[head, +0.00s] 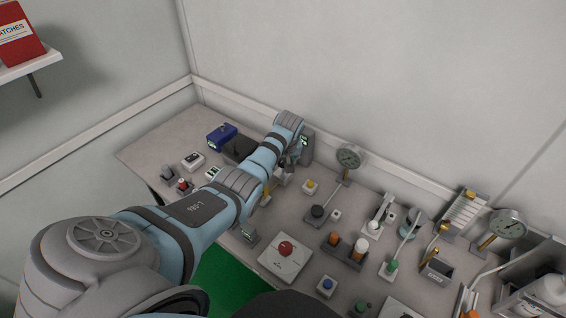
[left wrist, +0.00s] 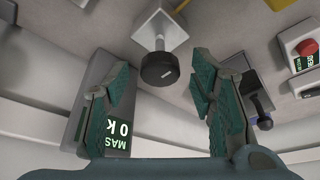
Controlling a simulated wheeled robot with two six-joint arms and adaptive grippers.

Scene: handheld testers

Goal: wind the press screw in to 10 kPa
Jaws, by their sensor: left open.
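The press screw shows in the left wrist view as a round black knob (left wrist: 158,70) with a short white mark, on a pale square block (left wrist: 161,27). My left gripper (left wrist: 162,84) is open, its two green-padded fingers on either side of the knob with gaps on both sides. A grey box with a green display (left wrist: 122,136) stands by the left finger; its partly hidden text reads "MAS" and "0 k". In the head view this box (head: 306,146) is at the back of the bench, and my left gripper (head: 293,160) is beside it, partly hidden by my arm.
A dial gauge (head: 348,158) stands right of the grey box. A blue box (head: 222,136) is at the back left. A red-knobbed plate (head: 286,250), an orange-capped holder (head: 345,245) and another gauge (head: 508,226) fill the bench. A small black lever (left wrist: 258,97) is near the right finger.

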